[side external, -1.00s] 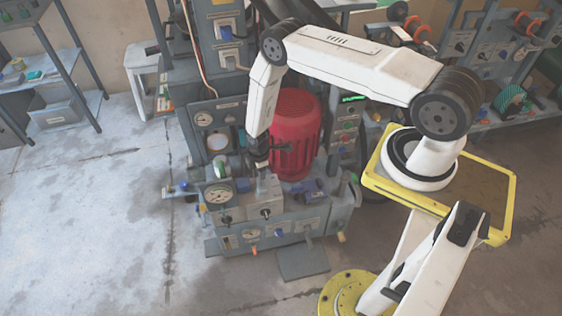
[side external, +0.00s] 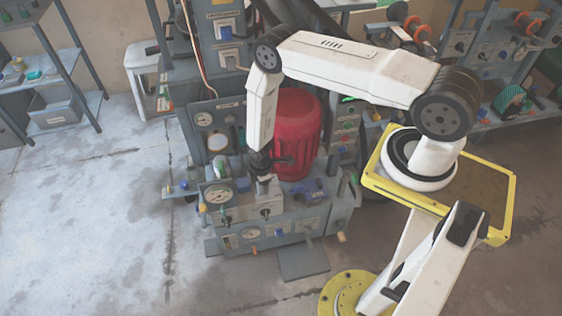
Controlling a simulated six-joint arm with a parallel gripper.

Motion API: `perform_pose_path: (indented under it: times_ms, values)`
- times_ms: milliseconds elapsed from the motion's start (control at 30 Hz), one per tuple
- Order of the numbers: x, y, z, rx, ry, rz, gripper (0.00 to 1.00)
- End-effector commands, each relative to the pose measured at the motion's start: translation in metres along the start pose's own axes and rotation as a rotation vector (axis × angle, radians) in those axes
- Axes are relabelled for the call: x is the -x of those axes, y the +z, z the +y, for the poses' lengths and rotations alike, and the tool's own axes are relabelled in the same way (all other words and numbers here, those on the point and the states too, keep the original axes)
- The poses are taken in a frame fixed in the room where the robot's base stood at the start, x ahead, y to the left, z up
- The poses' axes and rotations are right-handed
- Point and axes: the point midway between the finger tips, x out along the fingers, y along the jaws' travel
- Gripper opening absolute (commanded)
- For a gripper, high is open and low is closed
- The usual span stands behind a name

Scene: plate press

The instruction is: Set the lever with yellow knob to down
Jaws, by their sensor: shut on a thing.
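A yellow-orange knob (side external: 341,237) shows at the lower right front of the grey press (side external: 325,222); its lever shaft is small and hard to make out. My gripper (side external: 264,176) points down over the middle of the press top, left of and above that knob and apart from it. It is shut on a small part that I cannot clearly make out, as the dark fingers and the press behind it blend together.
A red ribbed motor (side external: 297,135) stands close behind and right of my gripper. A round gauge (side external: 217,194) is at the left of the press top. Blue parts (side external: 308,188) lie at the right. A grey pedal plate (side external: 303,262) is on the floor in front.

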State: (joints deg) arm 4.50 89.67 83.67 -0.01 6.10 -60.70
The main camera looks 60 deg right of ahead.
Motion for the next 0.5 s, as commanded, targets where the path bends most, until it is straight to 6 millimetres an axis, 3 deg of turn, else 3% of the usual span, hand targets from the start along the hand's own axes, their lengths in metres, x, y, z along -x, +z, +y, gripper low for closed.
perform_pose_path:
  times_ms: [33, 233, 267, 300, 500]
  values:
    - [-0.0052, 0.0045, -0.0117, 0.005, -0.025, -0.014, 0.0]
    - [-0.0052, 0.0047, -0.0116, 0.005, -0.025, -0.014, 0.0]
    - [-0.0052, 0.0048, -0.0116, 0.005, -0.025, -0.014, 0.69]
    - [-0.0052, 0.0049, -0.0115, 0.005, -0.025, -0.014, 0.79]
    - [-0.0044, 0.0044, -0.0089, 0.002, -0.019, -0.011, 0.79]
